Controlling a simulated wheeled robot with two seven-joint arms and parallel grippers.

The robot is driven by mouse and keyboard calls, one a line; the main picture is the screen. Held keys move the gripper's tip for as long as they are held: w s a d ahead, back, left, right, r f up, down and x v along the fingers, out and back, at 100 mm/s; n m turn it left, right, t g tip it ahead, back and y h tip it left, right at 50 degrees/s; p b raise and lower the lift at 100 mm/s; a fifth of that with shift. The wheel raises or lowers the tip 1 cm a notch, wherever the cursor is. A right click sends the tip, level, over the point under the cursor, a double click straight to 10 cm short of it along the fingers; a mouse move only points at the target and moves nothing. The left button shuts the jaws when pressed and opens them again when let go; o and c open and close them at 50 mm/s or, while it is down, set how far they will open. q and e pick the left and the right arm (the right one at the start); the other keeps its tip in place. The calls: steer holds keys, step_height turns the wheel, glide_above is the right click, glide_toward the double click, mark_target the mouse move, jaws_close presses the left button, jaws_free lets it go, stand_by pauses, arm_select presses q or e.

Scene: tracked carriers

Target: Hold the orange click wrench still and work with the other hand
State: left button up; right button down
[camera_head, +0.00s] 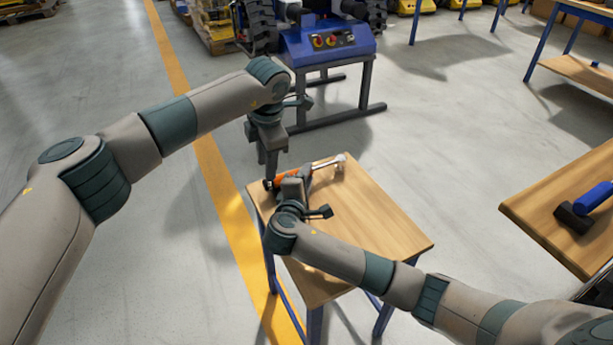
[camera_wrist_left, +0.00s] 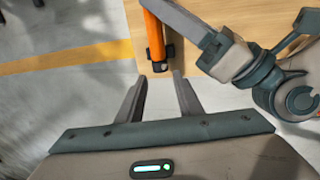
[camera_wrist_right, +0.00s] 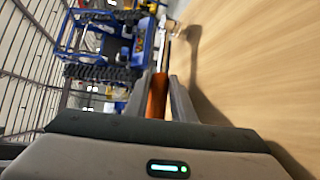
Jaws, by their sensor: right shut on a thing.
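The orange click wrench (camera_head: 281,179) lies over the far left part of the small wooden table (camera_head: 375,218), its metal head toward the far edge. My right gripper (camera_head: 303,174) is shut on the wrench, and the orange handle shows between its fingers in the right wrist view (camera_wrist_right: 157,97). My left gripper (camera_head: 269,172) is by the black butt end of the handle. In the left wrist view its fingers (camera_wrist_left: 158,82) are apart with nothing between them, and the orange handle (camera_wrist_left: 154,35) is just beyond the tips. My right gripper hides part of the wrench in the head view.
A second wooden table (camera_head: 550,205) at the right bears a blue-handled tool (camera_head: 590,200). A blue machine stand (camera_head: 328,45) stands behind the small table. A yellow floor line (camera_head: 205,150) runs along the left. The near right of the small table is bare.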

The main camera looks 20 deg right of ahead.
arm_select(q)
steer(key=shift+s+r, duration=0.2)
steer(key=shift+s, duration=0.1)
steer(key=shift+f, duration=0.1)
steer(key=shift+x, duration=3.4)
steer(key=shift+w, duration=0.15)
steer(key=c, duration=0.7)
